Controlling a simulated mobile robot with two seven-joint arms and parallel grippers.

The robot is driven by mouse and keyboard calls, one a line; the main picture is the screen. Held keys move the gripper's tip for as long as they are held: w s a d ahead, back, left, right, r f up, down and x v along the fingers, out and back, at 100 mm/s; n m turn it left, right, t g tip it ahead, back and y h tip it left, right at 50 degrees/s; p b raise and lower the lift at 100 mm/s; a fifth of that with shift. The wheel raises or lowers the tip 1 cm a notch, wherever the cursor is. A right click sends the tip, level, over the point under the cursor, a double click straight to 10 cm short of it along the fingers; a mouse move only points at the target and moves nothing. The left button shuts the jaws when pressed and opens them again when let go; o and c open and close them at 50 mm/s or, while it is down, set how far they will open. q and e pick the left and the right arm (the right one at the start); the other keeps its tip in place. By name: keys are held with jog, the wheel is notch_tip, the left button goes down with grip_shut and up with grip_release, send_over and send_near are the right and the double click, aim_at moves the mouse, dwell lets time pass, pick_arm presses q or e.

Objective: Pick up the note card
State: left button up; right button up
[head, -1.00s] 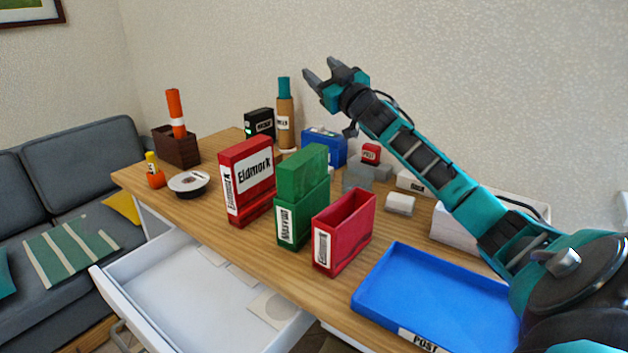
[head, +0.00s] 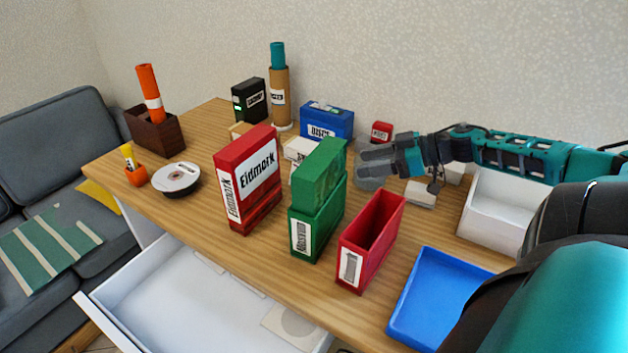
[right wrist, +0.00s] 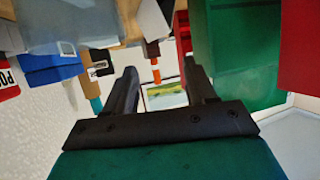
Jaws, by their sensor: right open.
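I cannot pick out a note card with certainty. Flat pale pieces (head: 210,263) lie along the inner edge of the open white drawer (head: 165,295), partly hidden by the tabletop. A square pale sleeve with a round disc shape (head: 289,326) lies at the drawer's right end. My right gripper (head: 362,167) reaches in from the right above the desk, pointing left, just behind the green box (head: 318,190). In the right wrist view its jaws (right wrist: 160,80) are apart with nothing between them. My left gripper is not in view.
The red Eidmark box (head: 247,180) and an open red box (head: 370,238) flank the green box. A blue tray (head: 435,300) is at front right. Behind stand a blue box (head: 327,120), a black box (head: 250,99) and a tube (head: 279,95).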

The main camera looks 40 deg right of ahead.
jog(key=b+x, duration=0.2)
jog(key=x, duration=0.3)
jog(key=shift+s+f+b, duration=0.1)
jog(key=shift+b, duration=0.25)
jog(key=shift+w+a+f, duration=0.1)
jog(key=shift+w+a, duration=0.05)
jog(key=shift+w, duration=0.15)
jog(key=shift+w+a+f+b, duration=0.1)
jog(key=shift+w+a+b, duration=0.15)
jog(key=shift+w+b, duration=0.1)
jog(key=shift+w+a+f+b, duration=0.2)
jog(key=shift+w+f+b, duration=0.1)
jog(key=shift+w+b, duration=0.05)
jog(key=shift+b+x, duration=0.45)
jog(key=shift+x, duration=1.6)
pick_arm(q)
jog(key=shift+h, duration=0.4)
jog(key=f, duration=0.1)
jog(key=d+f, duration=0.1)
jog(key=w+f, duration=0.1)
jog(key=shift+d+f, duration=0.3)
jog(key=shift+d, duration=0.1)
pick_arm(e)
grip_shut()
